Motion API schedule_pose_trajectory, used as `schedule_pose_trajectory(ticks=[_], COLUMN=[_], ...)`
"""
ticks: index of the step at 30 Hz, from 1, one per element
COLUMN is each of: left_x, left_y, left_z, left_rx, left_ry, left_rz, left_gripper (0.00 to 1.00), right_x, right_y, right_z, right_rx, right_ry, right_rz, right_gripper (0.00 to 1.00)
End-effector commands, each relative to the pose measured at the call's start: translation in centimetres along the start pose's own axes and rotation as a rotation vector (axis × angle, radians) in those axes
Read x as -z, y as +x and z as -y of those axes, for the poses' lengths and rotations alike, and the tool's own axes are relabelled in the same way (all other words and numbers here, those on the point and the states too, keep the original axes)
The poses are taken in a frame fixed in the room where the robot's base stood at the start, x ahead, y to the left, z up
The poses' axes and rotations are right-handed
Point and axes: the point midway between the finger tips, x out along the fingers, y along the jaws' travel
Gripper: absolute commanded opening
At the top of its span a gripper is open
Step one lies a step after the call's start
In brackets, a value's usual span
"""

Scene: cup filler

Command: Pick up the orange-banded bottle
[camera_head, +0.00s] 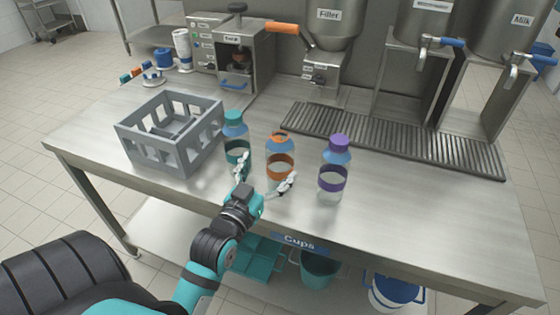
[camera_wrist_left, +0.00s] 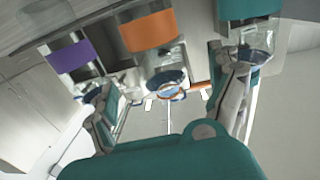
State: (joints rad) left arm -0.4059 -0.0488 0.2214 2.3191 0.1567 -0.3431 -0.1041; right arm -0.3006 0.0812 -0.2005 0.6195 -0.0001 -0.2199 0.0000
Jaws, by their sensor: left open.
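The orange-banded bottle (camera_head: 280,166) stands upright on the steel table, between a teal-banded bottle (camera_head: 236,142) on its left and a purple-banded bottle (camera_head: 333,172) on its right. My left gripper (camera_head: 265,183) is open and empty in front of the orange-banded bottle, its fingers spread to either side at a low height. In the left wrist view the orange band (camera_wrist_left: 149,31) shows ahead between the open fingers (camera_wrist_left: 168,97). The teal bottle is close to one finger there. I cannot tell whether they touch. My right gripper is out of view.
A grey crate (camera_head: 168,159) stands on the table at the left. A coffee machine (camera_head: 232,52), a filler (camera_head: 325,50) and dispensers with a drip grate (camera_head: 395,138) line the back. The table's front right is clear. Teal bins (camera_head: 318,268) stand below.

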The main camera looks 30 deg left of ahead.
Motion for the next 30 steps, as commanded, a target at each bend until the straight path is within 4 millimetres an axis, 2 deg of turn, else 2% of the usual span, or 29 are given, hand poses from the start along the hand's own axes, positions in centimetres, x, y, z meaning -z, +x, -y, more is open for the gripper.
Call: schedule_pose_trajectory(ticks=[8,12,16,25,30], left_x=[0.4,0.9,0.7,0.5,0.5], left_y=[2.2,4.4,6.0,6.5,6.4], left_z=[0.0,-0.1,-0.1,-0.1,-0.1], left_rx=[0.000,0.000,0.000,0.000,0.000], left_ry=[-0.001,-0.001,0.000,0.000,0.000], left_rz=[-0.002,-0.002,-0.001,0.001,0.000], left_gripper=[0.91,0.91,0.91,0.91,0.70], right_x=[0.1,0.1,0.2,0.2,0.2], right_y=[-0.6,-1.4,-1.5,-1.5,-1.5], right_z=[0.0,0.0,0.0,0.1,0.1], right_rx=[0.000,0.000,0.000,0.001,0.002], right_ry=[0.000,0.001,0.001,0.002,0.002], right_rz=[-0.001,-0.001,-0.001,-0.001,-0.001], right_gripper=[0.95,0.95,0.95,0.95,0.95])
